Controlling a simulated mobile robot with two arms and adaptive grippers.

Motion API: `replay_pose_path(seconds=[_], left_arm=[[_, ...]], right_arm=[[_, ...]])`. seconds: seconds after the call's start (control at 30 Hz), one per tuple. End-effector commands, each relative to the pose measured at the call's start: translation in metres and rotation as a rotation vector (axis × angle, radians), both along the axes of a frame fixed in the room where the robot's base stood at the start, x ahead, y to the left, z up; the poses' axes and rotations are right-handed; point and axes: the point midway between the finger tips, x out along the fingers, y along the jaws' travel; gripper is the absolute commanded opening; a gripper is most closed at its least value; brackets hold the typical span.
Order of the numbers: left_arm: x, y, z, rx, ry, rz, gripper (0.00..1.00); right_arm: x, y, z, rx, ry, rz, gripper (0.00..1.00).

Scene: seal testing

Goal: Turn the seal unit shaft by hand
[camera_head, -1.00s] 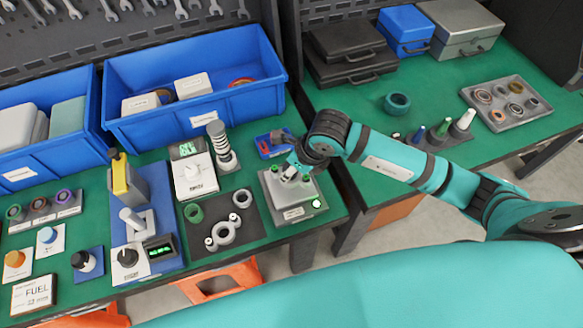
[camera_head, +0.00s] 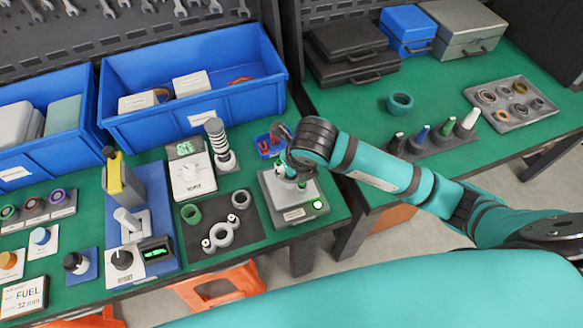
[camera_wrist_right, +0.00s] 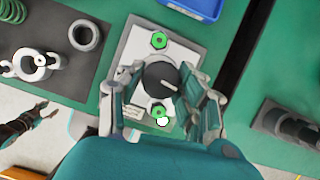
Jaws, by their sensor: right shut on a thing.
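The seal unit (camera_head: 292,213) is a grey box near the front right corner of the left bench. The right wrist view looks down on its pale top plate (camera_wrist_right: 136,52), with a green fitting (camera_wrist_right: 159,40) at the far edge and another nearer me. The dark round shaft knob (camera_wrist_right: 158,76) with a light pointer stands in the middle. My right gripper (camera_head: 288,170) reaches the unit from above. In the wrist view its fingers (camera_wrist_right: 160,90) are on both sides of the knob, shut on it. The arm hides part of the unit in the head view.
A small blue tray (camera_head: 270,145) stands just behind the unit. A dark mat (camera_head: 192,240) with a clamp and rings lies to its left. Large blue bins (camera_head: 195,125) stand behind. A gap separates this bench from the right bench (camera_head: 360,120).

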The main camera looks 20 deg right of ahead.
Motion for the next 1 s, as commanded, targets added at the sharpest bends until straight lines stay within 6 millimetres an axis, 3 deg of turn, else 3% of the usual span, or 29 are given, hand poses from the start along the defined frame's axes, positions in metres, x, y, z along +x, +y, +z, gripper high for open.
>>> replay_pose_path(seconds=[0.5, 1.0], left_arm=[[0.000, 0.000, -0.012, 0.000, 0.000, 0.000, 0.42], [0.000, 0.000, -0.016, 0.000, 0.000, 0.000, 0.42]], right_arm=[[0.001, 0.001, 0.001, 0.001, -0.004, -0.249, 0.03], [0.001, 0.002, 0.001, 0.001, -0.004, -0.381, 0.03]])
